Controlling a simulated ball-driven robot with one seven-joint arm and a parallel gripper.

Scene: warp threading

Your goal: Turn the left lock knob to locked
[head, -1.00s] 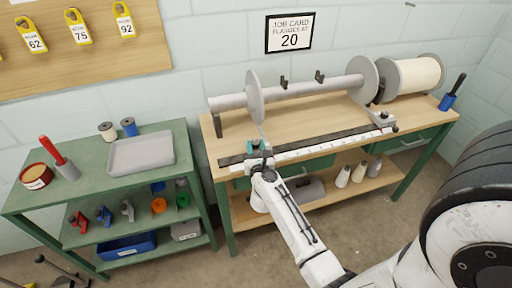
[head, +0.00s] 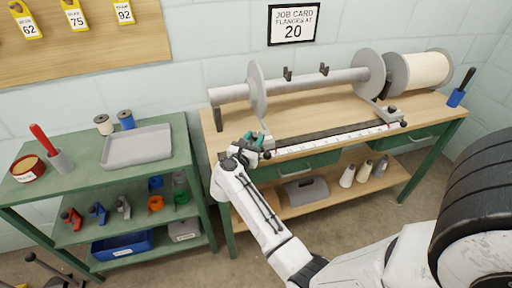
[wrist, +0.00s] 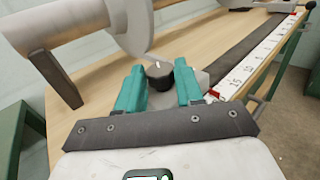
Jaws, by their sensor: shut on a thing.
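The left lock knob (wrist: 158,76) is black with a white mark on top, in the wrist view. The mark points roughly away from the camera. The knob sits on a grey block (wrist: 195,82) at the near end of the dark rail. My gripper (wrist: 160,83) has teal fingers on both sides of the knob and is shut on it. In the head view my gripper (head: 257,139) is at the left end of the rail and hides the knob. The left flange (head: 257,88) stands upright just behind it.
A numbered scale (head: 335,139) runs along the bench front to the right block (head: 392,111). The right flange (head: 369,75) and a thread spool (head: 425,70) stand beyond. A green cart (head: 75,165) with a grey tray (head: 137,146) is at left.

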